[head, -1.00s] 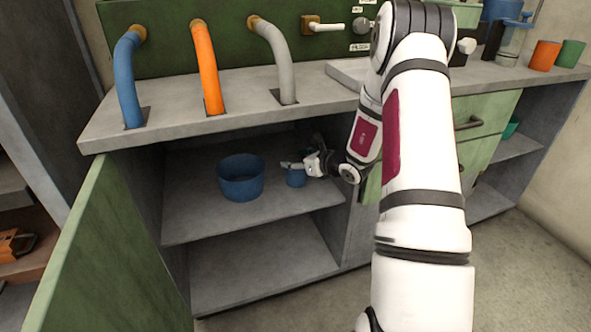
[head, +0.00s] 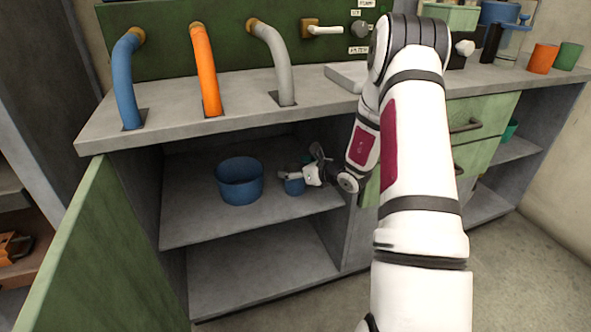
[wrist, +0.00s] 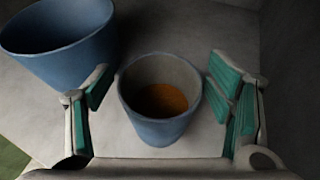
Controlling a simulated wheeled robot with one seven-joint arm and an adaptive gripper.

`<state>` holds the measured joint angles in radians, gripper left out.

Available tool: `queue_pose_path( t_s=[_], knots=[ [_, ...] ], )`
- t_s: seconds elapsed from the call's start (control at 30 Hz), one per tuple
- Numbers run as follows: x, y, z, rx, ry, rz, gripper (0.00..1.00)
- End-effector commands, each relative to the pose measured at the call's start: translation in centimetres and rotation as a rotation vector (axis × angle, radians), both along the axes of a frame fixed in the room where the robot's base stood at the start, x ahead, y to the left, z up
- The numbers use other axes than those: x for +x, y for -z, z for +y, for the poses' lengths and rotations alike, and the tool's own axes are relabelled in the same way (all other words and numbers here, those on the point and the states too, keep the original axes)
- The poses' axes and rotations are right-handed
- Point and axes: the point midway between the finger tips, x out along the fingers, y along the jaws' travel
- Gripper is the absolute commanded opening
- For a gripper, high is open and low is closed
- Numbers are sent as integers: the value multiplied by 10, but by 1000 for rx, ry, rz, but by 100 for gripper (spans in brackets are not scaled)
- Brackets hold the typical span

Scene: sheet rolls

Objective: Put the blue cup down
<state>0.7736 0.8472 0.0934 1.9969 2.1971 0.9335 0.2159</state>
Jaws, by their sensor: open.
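The small blue cup (head: 294,187) stands upright on the cabinet's upper shelf (head: 190,222). In the wrist view the cup (wrist: 160,128) shows an orange-brown inside bottom. My gripper (head: 300,176) is at the cup, inside the open cabinet. In the wrist view my gripper's green-padded fingers (wrist: 163,98) are spread on either side of the cup, with a gap on both sides. The cup appears to rest on the grey shelf surface, apart from the fingers.
A larger blue pot (head: 240,182) stands left of the cup; in the wrist view the pot (wrist: 62,50) is close by the left finger. The countertop (head: 185,115) is above, and a green door (head: 85,250) hangs open at left. The front left shelf is bare.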

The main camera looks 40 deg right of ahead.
Motion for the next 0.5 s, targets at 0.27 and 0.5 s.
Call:
queue_pose_path(
  t_s=[0.27,0.5],
  knots=[
    [-38,-19,-6,1,4,1,74],
    [-82,-37,-10,0,2,1,74]
  ],
)
